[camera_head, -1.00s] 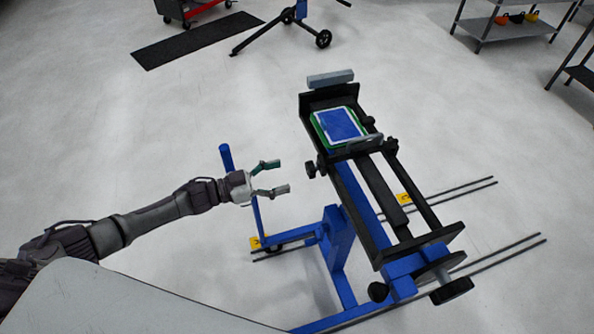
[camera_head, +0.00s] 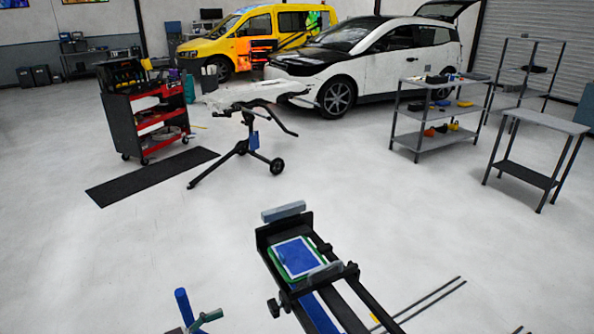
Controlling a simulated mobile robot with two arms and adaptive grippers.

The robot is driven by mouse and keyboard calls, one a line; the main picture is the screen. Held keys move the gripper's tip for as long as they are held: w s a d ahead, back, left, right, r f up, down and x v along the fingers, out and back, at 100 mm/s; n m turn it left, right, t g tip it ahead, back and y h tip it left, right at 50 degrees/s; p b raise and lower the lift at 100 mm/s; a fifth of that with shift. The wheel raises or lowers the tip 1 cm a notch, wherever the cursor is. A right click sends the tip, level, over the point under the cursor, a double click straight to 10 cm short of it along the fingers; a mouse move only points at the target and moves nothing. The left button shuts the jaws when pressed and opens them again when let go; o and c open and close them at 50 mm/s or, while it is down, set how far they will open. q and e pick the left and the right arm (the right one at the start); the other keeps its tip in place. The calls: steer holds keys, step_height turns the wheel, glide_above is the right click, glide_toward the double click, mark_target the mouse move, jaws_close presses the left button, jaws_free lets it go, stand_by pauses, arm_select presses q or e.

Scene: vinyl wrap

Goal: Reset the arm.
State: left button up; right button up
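Only a green-tipped finger of my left gripper (camera_head: 207,318) shows, at the bottom edge of the head view, beside the top of a blue post (camera_head: 183,306). The rest of that gripper and its arm are cut off below the picture, so its opening is hidden. A black and blue stand (camera_head: 262,236) with clamp bars rises from the bottom middle. A blue panel with a white and green border (camera_head: 296,257) lies on it, apart from my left gripper.
A red and black tool cart (camera_head: 140,120), a dark floor mat (camera_head: 150,178) and a tripod stand (camera_head: 252,150) are ahead at left. Behind are a yellow van (camera_head: 245,38) and a white car (camera_head: 385,65). Shelves (camera_head: 436,110) and a table (camera_head: 545,122) stand right. Much open floor lies between.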

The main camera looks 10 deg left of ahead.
arm_select(q)
steer(key=s+a+f+n+y, duration=0.2)
steer(key=s+f+y, duration=0.15)
steer(key=f, duration=0.55)
steer(key=s+a+f+n+y, duration=0.2)
steer(key=s+f+y, duration=0.15)
steer(key=f, duration=0.55)
steer(key=s+a+f+n+y, duration=0.1)
steer(key=s+f+n+y, duration=0.2)
steer(key=f, duration=0.6)
steer(key=s+d+f+g+y, duration=0.1)
steer(key=s+f+g, duration=0.2)
steer(key=s, duration=0.8)
steer(key=s+d+f+n+g+y, duration=0.1)
steer(key=s+d+f+g+y, duration=0.1)
steer(key=s+f, duration=0.5)
steer(key=s+d+f+g+y, duration=0.1)
steer(key=s+f+g, duration=0.3)
steer(key=s, duration=1.1)
steer(key=shift+s+d+f+n, duration=0.15)
steer(key=shift+d+f+n, duration=0.2)
steer(key=shift+f, duration=0.5)
